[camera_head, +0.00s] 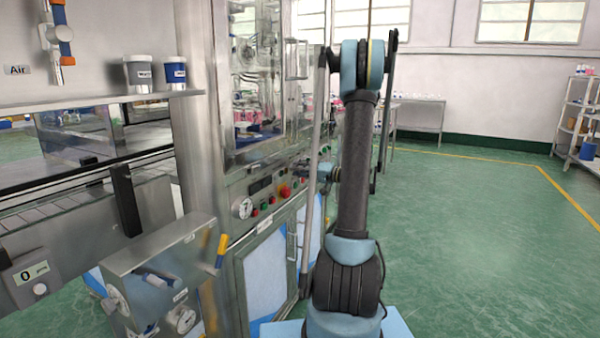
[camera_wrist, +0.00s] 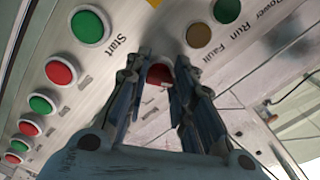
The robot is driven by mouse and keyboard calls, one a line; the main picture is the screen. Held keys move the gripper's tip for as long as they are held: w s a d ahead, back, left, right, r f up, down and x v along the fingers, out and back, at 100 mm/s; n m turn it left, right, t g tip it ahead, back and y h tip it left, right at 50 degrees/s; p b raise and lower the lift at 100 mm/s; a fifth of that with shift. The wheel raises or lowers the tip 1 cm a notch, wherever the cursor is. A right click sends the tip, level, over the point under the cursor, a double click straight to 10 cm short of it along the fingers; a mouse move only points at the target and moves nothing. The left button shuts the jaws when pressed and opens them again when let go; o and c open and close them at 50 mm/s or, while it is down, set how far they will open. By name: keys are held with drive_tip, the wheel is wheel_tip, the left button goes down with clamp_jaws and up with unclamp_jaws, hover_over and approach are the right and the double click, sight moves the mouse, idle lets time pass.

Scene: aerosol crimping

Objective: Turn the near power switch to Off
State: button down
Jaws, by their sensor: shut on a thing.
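My gripper (camera_wrist: 160,72) is up against the machine's control panel in the wrist view. Its two fingers are closed in on a red knob (camera_wrist: 158,74), which shows between the fingertips. This appears to be the power switch, but its own label and the way it points are hidden by the fingers. In the head view the grey-blue gripper (camera_head: 326,172) is at the right part of the control panel (camera_head: 235,187), partly behind my arm. The switch cannot be made out there.
A green Start button (camera_wrist: 87,26) and several red and green buttons run along the panel's left in the wrist view. Power, Run and Fault lamps (camera_wrist: 198,35) sit above right. A pressure gauge (camera_head: 242,207) and red button (camera_head: 285,192) show in the head view. Green floor (camera_head: 480,230) is clear at right.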

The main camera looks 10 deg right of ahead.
drive_tip(key=c, duration=1.4)
unclamp_jaws()
drive_tip(key=shift+w, duration=0.1)
drive_tip(key=shift+o, duration=0.2)
drive_tip(key=shift+d, duration=0.15)
drive_tip(key=v, duration=1.1)
drive_tip(key=shift+s+d, duration=0.25)
drive_tip(key=shift+d, duration=0.05)
drive_tip(key=shift+f, duration=0.1)
